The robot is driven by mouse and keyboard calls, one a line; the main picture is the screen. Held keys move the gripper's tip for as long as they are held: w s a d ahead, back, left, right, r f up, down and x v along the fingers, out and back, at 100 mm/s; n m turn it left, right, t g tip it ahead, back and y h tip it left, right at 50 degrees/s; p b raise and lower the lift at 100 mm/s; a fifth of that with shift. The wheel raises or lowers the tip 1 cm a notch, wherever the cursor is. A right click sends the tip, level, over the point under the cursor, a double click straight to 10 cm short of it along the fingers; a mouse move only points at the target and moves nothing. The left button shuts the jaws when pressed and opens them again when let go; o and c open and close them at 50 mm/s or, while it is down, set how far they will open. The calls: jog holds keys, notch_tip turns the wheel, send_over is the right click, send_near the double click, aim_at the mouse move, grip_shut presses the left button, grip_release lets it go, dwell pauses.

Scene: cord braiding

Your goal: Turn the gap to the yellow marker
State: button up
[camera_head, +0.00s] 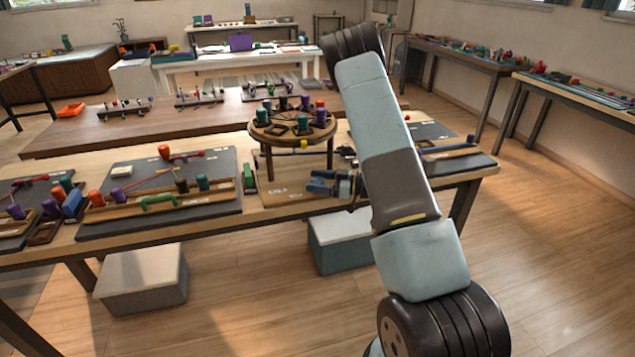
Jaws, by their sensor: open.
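A round wooden braiding disc (270,132) stands on legs at the back of the near workbench. Bobbins in teal, red and purple stand around its rim, with dark slots between them. A small yellow marker (304,144) shows at the front edge of the disc, right of its middle. Which slot is the gap I cannot tell at this size. My gripper (320,184) appears as blue fingers low over the bench, in front of and below the disc, apart from it. It is open, and I see nothing held. My arm hides part of the bench to its right.
On the bench (262,215) left of the disc lies a dark board (120,228) with bobbins, a green handle (158,202) and cords. Another dark board (455,163) lies right of my arm. A second table (60,144) stands behind. Grey boxes (140,275) sit below.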

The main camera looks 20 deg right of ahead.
jog(key=shift+d, duration=0.1)
jog(key=v, duration=1.3)
jog(key=shift+d, duration=0.25)
jog(key=shift+s+a+f, duration=0.1)
